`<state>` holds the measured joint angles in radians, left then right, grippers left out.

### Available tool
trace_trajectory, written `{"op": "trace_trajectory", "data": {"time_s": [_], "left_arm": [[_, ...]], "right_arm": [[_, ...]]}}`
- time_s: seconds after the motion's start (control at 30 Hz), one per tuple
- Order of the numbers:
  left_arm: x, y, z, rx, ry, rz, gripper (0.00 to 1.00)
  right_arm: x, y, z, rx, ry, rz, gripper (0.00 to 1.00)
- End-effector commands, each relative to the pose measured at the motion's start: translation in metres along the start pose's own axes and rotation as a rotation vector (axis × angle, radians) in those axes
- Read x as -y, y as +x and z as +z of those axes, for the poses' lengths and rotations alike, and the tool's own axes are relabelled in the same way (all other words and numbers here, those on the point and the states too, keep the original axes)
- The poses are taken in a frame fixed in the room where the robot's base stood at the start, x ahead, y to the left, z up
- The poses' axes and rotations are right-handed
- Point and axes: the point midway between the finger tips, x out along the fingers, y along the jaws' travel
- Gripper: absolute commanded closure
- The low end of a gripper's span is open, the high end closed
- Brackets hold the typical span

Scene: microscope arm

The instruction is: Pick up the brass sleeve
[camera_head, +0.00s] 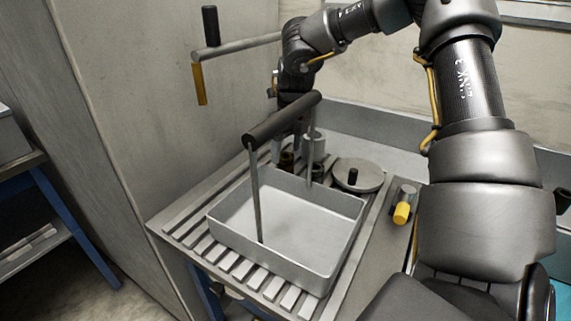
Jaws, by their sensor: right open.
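The tray's black handle bar hides part of the gripper, and the tray wall hides the sleeve's lower part. I cannot tell whether the fingers are around the sleeve or only over it. My left gripper is not in view.
The open grey tray (225,232) with its tall black handle (283,118) stands on a slatted bench (172,229). Beside the sleeve are a grey cylinder (313,149) and a round lid (366,176). A yellow-ended part (402,212) lies right. A wall lever (240,46) juts out above.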

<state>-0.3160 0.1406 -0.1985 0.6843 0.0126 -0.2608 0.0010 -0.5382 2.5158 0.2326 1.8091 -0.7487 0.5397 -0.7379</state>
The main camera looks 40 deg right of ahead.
Motion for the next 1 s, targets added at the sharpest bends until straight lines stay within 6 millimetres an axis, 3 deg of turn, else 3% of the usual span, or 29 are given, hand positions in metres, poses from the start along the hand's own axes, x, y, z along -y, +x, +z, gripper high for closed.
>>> {"op": "trace_trajectory", "data": {"time_s": [0.27,0.6,0.87,1.0], "left_arm": [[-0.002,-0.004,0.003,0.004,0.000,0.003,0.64],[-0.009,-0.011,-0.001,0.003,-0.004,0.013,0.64],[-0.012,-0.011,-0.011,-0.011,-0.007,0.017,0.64],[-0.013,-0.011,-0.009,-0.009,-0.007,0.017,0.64]], "right_arm": [[0.001,0.010,0.001,-0.001,0.002,0.001,0.33],[0.004,0.053,0.005,0.000,0.002,0.000,0.33],[0.004,0.056,0.005,0.002,0.001,0.000,0.33],[0.004,0.056,0.005,0.002,0.001,0.000,0.52]]}}
